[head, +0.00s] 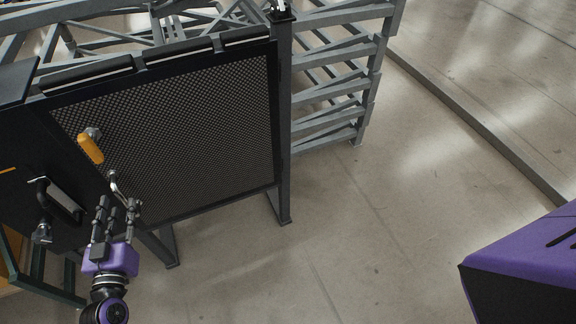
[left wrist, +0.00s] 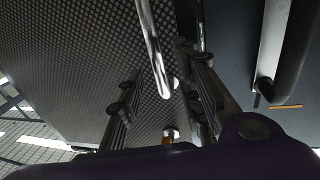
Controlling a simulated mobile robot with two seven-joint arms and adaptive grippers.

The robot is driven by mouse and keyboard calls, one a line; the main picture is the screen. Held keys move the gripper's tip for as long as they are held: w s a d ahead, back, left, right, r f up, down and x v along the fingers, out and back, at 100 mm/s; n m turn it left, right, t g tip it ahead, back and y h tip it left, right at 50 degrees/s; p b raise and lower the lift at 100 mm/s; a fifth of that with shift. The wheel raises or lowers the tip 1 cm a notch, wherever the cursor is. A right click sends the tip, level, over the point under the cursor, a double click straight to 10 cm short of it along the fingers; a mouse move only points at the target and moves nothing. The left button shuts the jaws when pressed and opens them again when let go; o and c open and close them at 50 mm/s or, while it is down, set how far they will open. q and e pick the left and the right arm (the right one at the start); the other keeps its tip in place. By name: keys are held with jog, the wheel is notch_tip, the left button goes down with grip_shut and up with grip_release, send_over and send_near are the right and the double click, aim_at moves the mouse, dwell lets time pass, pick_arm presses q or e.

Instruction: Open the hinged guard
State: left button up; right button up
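The hinged guard (head: 190,125) is a dark mesh panel in a black frame, and it looks shut in the head view. Its mesh also shows in the left wrist view (left wrist: 70,60). An orange latch handle (head: 90,148) sits near its left edge. Below that is a bent metal pull handle (head: 118,188). My left gripper (head: 118,202) is just below the pull handle, pointing at it. In the left wrist view, the fingers (left wrist: 163,98) are apart and the metal handle (left wrist: 152,45) reaches between them. Contact cannot be told. My right gripper is out of view.
Left of the guard is a dark panel with a black bar handle (head: 66,200), also seen in the left wrist view (left wrist: 274,50). Grey frame posts (head: 284,120) and a slatted rack (head: 335,75) stand right of the guard. The floor in front is clear.

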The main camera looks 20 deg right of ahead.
aim_at(122, 202)
pick_arm(q)
jog(key=shift+x, duration=1.9)
jog(key=shift+d, duration=0.1)
grip_shut()
